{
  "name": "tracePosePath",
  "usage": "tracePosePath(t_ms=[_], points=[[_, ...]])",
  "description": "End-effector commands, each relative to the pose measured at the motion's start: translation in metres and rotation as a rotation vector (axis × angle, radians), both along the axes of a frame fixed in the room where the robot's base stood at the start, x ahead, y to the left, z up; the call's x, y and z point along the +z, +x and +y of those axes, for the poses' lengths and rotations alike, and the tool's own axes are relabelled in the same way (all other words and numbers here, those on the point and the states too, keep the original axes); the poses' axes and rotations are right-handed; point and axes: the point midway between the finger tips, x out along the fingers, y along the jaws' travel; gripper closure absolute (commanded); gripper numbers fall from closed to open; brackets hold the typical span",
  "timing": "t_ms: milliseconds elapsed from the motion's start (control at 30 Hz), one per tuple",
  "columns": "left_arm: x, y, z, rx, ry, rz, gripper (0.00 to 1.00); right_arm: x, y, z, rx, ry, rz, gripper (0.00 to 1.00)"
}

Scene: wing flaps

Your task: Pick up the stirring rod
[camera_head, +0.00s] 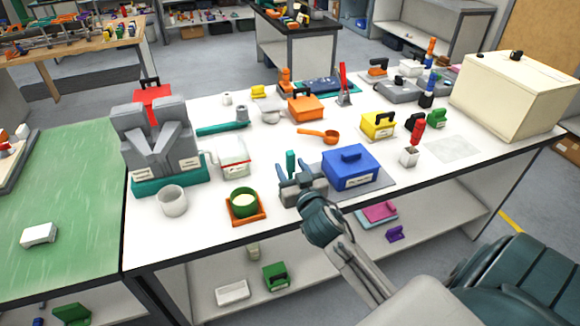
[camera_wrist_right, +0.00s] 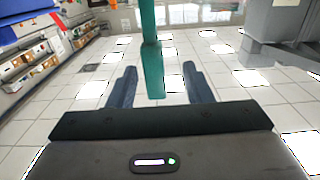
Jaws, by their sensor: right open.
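The stirring rod, which I take to be the upright teal rod (camera_head: 290,161), stands near the front edge of the white table, beside the blue box. Its lower part is hidden behind my right gripper. My right gripper (camera_head: 295,170) is open, with a finger on each side of the rod. In the right wrist view the rod (camera_wrist_right: 152,68) runs down from the top edge and ends between the two open fingers (camera_wrist_right: 158,76). Gaps show on both sides of it, so the fingers look apart from it. My left gripper is out of view.
A blue box (camera_head: 350,168) on a grey mat is close on the right. A green cup (camera_head: 243,202) on an orange coaster and a white cup (camera_head: 172,201) stand to the left. An orange ladle (camera_head: 320,135) lies behind. Bare tabletop (camera_head: 265,150) shows behind the gripper.

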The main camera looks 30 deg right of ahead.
Motion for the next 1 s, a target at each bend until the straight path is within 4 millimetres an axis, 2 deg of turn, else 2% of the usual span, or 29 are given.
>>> tracePosePath(t_ms=[100,300,567,667,800,1000], points=[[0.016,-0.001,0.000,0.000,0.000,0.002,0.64,0.005,0.017,-0.009,-0.001,-0.004,0.001,0.55],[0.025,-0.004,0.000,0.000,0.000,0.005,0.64,0.002,0.039,-0.016,-0.001,0.000,0.000,0.55],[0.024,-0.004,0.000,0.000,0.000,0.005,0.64,-0.001,0.042,-0.016,0.000,-0.001,0.001,0.55],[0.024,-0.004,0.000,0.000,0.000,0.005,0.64,-0.001,0.042,-0.016,0.000,-0.001,0.001,0.70],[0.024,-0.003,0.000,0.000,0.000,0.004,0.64,-0.001,0.042,-0.016,0.000,-0.001,0.001,0.98],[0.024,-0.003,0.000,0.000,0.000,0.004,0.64,-0.001,0.042,-0.016,0.000,-0.001,0.001,1.00]])
